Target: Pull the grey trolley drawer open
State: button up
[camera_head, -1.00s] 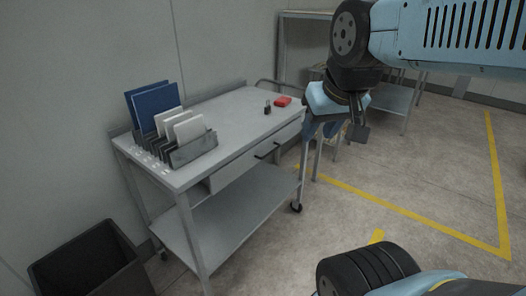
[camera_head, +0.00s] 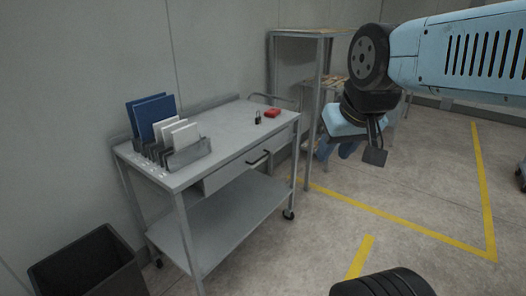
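The grey trolley (camera_head: 192,169) stands left of centre against the wall. Its drawer (camera_head: 228,175) sits under the top, with a dark bar handle (camera_head: 258,158) on the front. The drawer front looks flush with the trolley frame, so it appears closed. My gripper (camera_head: 338,150) hangs from the arm to the right of the trolley, apart from the handle. Its fingers are partly hidden by the wrist and point down and left; I cannot make out whether they are open or shut.
A dark bin (camera_head: 88,268) stands front left. A shelf rack (camera_head: 312,95) stands behind. Floor right of the trolley is clear, with yellow lines.

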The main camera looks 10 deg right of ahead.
aim_at(213, 182)
jog(key=z, duration=0.3)
jog(key=i, duration=1.05)
jog(key=u, duration=0.5)
